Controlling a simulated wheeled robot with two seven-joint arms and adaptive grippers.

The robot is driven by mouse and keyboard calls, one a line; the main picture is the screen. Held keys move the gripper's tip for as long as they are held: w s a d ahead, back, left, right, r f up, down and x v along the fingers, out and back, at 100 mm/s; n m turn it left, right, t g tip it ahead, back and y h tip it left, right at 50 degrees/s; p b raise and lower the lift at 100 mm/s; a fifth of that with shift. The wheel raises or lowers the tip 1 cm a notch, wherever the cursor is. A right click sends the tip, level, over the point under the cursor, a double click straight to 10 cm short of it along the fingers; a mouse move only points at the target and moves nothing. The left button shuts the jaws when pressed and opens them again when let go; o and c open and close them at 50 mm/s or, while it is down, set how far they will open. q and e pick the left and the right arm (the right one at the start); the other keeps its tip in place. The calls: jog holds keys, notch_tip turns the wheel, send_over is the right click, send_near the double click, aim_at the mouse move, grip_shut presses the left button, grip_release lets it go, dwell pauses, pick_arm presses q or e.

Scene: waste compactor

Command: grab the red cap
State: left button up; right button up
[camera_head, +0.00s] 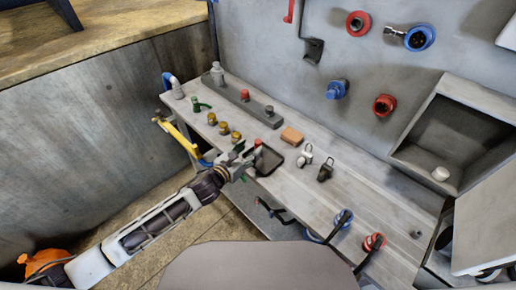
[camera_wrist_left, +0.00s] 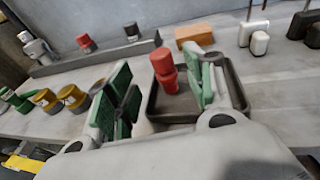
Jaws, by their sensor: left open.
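A red cap-like piece (camera_wrist_left: 163,66) stands upright at the left side of a dark shallow tray (camera_wrist_left: 240,92) in the left wrist view. In the head view the red piece (camera_head: 257,142) shows only as a small spot beyond my fingers, by the tray (camera_head: 268,161). My left gripper (camera_head: 243,165) is open, its green-padded fingers either side of the piece in the wrist view (camera_wrist_left: 165,88). I cannot tell whether a finger touches it. Another red cap (camera_wrist_left: 86,42) sits on a grey rail farther back, also in the head view (camera_head: 245,95). My right gripper is not in view.
Several yellow-topped fittings (camera_head: 223,127) stand left of my gripper on the bench. An orange-brown block (camera_head: 291,136) lies behind the tray, and small padlock-like pieces (camera_head: 305,156) stand to its right. Bare bench (camera_head: 365,190) extends farther right.

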pick_arm(q)
jog(key=shift+w+d, duration=0.3)
jog(key=shift+w+f, duration=0.1)
